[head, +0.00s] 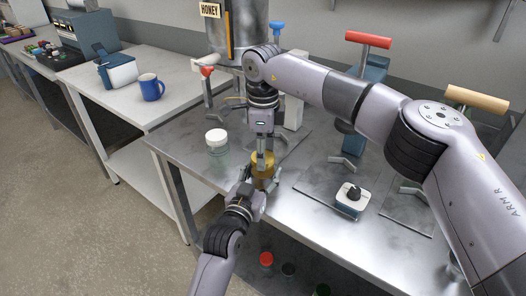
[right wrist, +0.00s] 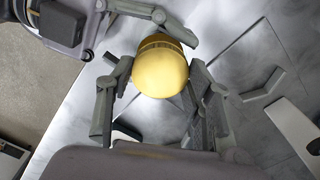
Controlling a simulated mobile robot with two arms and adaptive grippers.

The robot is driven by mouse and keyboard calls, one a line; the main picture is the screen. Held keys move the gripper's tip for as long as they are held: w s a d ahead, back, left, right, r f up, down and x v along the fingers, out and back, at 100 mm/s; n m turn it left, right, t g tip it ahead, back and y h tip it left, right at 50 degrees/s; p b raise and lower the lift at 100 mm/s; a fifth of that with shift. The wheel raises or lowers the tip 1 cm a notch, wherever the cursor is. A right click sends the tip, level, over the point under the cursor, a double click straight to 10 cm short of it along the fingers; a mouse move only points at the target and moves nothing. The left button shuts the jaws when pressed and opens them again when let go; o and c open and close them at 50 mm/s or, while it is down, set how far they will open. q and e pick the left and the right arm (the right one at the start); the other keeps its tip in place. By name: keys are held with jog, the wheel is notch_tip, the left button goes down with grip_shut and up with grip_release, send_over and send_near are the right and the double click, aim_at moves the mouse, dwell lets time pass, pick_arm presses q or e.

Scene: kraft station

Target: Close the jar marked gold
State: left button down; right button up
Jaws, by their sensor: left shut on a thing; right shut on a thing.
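The gold lid (head: 264,158) is at the gold-coloured jar (head: 263,171) near the left edge of the steel table. In the right wrist view the lid (right wrist: 162,72) shows as a smooth gold round between my right fingers. My right gripper (head: 262,160) points down from above and is shut on the lid. My left gripper (head: 257,188) comes from below and is shut on the jar's side; its fingers also show in the right wrist view (right wrist: 150,22). The lid and grippers hide most of the jar. I cannot tell whether the lid sits fully down.
A glass jar with a white lid (head: 216,138) stands to the left. A honey tank (head: 228,35) is behind. A blue mug (head: 151,88) is on the neighbouring table.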

jog(key=m, duration=0.5)
jog(key=o, duration=1.3)
jog(key=shift+r, duration=2.25)
jog(key=shift+c, duration=0.3)
jog(key=shift+r+n, duration=1.75)
jog(key=shift+n, duration=0.15)
